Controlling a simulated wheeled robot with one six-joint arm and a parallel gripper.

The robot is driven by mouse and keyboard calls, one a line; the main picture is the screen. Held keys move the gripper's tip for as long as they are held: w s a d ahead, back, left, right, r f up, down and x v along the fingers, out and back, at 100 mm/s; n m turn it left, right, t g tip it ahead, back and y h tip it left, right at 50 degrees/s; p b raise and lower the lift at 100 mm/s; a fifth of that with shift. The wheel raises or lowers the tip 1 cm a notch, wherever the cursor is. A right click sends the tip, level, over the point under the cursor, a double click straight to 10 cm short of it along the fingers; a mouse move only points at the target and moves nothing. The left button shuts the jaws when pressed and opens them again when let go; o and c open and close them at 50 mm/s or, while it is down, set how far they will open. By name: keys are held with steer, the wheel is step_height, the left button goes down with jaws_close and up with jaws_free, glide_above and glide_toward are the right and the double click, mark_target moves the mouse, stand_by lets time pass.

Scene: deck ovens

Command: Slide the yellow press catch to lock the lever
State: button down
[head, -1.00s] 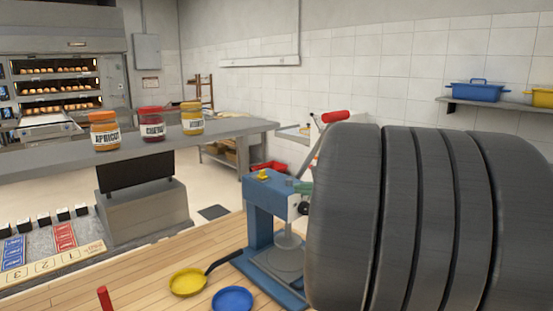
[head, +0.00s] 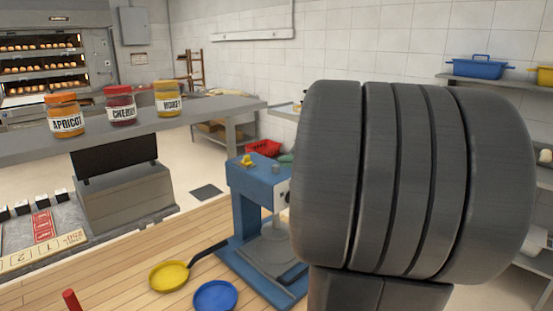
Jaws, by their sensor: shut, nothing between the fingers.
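The blue press (head: 252,205) stands on the wooden worktop at the picture's middle, with a round grey plate on its base. The small yellow catch (head: 247,160) sits on top of the press head, toward its left, and is in plain sight. The press lever with its red grip is hidden now behind the large dark grey segments of my arm, which cover the right of the picture. My gripper is not in view, so I cannot see where its fingers are relative to the catch.
A yellow pan (head: 169,276) and a blue dish (head: 215,296) lie in front of the press. Jars (head: 121,107) stand on a grey counter (head: 190,122) behind at left. A red peg (head: 71,300) stands at the front.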

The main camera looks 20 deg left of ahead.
mark_target(249, 163)
steer(key=p+x, duration=0.1)
steer(key=x, duration=0.3)
steer(key=p+x, duration=0.1)
steer(key=x, duration=0.3)
steer(key=r+p+x, duration=0.1)
steer(key=x, duration=0.4)
steer(key=shift+w+a+p, duration=0.1)
steer(key=shift+a+p, duration=0.05)
steer(key=shift+p, duration=0.25)
steer(key=w+a, duration=0.1)
steer(key=a, duration=0.1)
steer(key=shift+w+a+b, duration=0.35)
steer(key=shift+a, duration=0.05)
steer(key=shift+s+d, duration=0.1)
